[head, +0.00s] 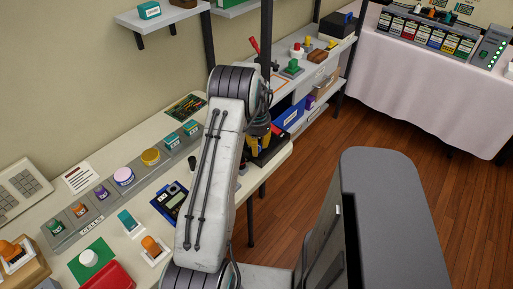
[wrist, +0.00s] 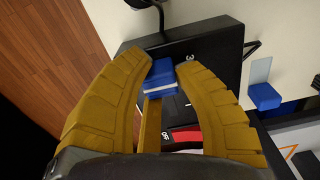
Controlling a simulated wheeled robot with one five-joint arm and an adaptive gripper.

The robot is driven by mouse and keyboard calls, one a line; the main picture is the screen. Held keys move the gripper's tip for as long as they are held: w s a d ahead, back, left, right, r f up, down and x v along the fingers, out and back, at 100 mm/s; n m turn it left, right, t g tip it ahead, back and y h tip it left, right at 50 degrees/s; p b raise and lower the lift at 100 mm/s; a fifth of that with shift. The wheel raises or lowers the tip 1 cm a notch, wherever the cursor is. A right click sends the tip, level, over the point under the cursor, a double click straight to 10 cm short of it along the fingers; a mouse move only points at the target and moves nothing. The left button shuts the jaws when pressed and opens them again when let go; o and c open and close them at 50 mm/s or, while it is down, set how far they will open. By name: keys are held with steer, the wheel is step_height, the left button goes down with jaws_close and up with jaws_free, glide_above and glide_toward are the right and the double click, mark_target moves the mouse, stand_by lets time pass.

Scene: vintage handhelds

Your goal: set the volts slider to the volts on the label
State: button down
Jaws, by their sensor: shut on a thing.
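In the wrist view my gripper (wrist: 162,72) has two ribbed mustard fingers, closed on a small blue block (wrist: 160,85) that looks like the slider's knob. The block sits over a black box (wrist: 212,62) marked with a white "3". A tan strip (wrist: 152,125) runs from the block toward my palm, and I cannot tell whether it is the slider's track. A red switch (wrist: 184,135) marked "OFF" lies beside it. In the head view my gripper (head: 263,143) is at the far right end of the long table, largely hidden by my arm. I cannot read a volts label.
A second blue block (wrist: 264,97) stands right of the black box in the wrist view. In the head view the cream table (head: 110,160) holds several jars and handhelds. Shelves (head: 325,95) stand behind, and a cloth-covered table (head: 400,75) is at right. The wooden floor is clear.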

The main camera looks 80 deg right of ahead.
steer(key=shift+w+a+f, duration=0.1)
steer(key=shift+a+f, duration=0.05)
steer(key=shift+a, duration=0.1)
steer(key=c, duration=0.9)
jaws_free()
steer(key=shift+d+r, duration=0.1)
steer(key=shift+r, duration=0.45)
step_height(320, 180, up, 11)
steer(key=shift+r, duration=0.1)
